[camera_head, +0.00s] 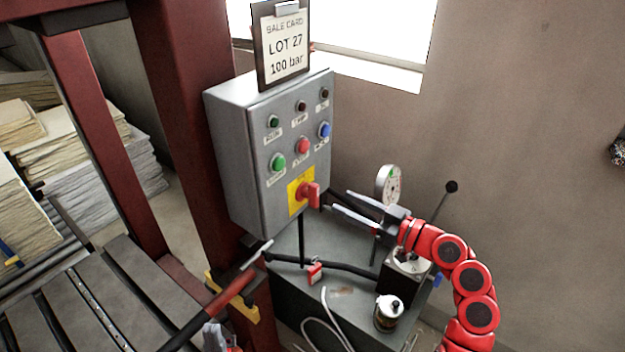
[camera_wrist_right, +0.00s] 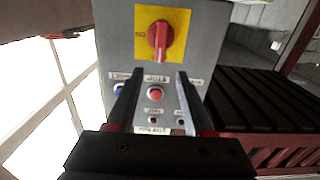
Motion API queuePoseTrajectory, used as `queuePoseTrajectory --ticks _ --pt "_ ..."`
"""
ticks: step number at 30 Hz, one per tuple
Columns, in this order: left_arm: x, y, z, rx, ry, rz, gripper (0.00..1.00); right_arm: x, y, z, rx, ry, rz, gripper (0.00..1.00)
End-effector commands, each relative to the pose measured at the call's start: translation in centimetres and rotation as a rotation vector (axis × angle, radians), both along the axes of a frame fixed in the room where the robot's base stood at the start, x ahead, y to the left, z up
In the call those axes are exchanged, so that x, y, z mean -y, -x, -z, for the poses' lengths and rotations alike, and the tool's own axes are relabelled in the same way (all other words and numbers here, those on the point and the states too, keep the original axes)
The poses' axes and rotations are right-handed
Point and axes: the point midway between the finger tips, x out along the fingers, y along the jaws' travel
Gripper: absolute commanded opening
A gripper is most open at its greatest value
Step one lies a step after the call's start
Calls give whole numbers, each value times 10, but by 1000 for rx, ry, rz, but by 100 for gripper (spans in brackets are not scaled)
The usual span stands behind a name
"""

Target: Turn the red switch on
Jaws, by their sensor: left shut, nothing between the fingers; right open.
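The red switch (camera_head: 308,194) is a rotary knob on a yellow plate, low on the front of a grey control box (camera_head: 228,160). In the right wrist view the red switch (camera_wrist_right: 160,40) shows with its handle along the picture's vertical; the plate's lettering is too small to read surely. My right gripper (camera_head: 341,201) is open and empty, just right of the switch, its fingers pointing at the box; I see no contact. In its wrist view the fingers (camera_wrist_right: 156,74) stand apart below the switch.
Green, red and blue buttons and small lamps sit above the switch. The unit below carries a gauge (camera_head: 388,184), a black-knobbed lever (camera_head: 452,187), a jar (camera_head: 387,313) and a red item (camera_head: 315,273). A red post (camera_head: 185,110) stands left.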

Motion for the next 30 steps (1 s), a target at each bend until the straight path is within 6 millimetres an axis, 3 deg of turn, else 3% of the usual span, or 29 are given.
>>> queuePoseTrajectory --ticks 4,12,26,30 --pt "0 0 -20 0 0 0 0 -32 -21 -5 -1 0 -6 52" --pt "0 0 -37 0 0 0 0 -69 -50 -3 0 -1 2 52" --pt "0 0 -39 0 0 0 0 -80 -59 0 1 0 4 52" --pt "0 0 -39 0 0 0 0 -80 -59 0 1 0 4 27"
